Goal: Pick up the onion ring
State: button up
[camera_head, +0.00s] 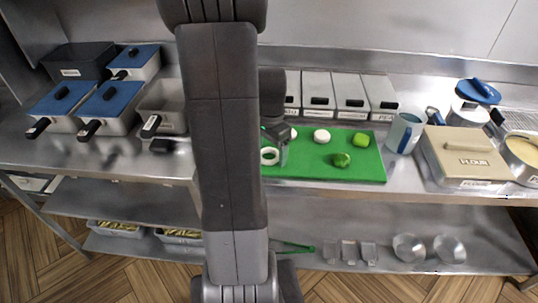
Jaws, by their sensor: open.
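A pale onion ring (269,156) lies near the left end of the green cutting board (350,171), just right of my arm. My gripper (275,146) is over that end of the board, directly above or beside the ring. It is open and seems empty. The exact height between fingers and ring is hard to tell. My arm hides the board's left edge and part of the counter.
A white round piece (322,136), a green piece (361,140) and a dark green piece (341,160) lie on the board. Grey containers (350,95) stand behind. A mug (404,133) and flour box (466,156) stand right. Blue-lidded fryers (107,104) stand left.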

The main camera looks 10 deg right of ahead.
jog(key=shift+f, duration=0.2)
jog(key=c, duration=0.9)
jog(key=shift+o, duration=0.2)
jog(key=shift+r, duration=0.15)
notch_tip(320, 180, up, 10)
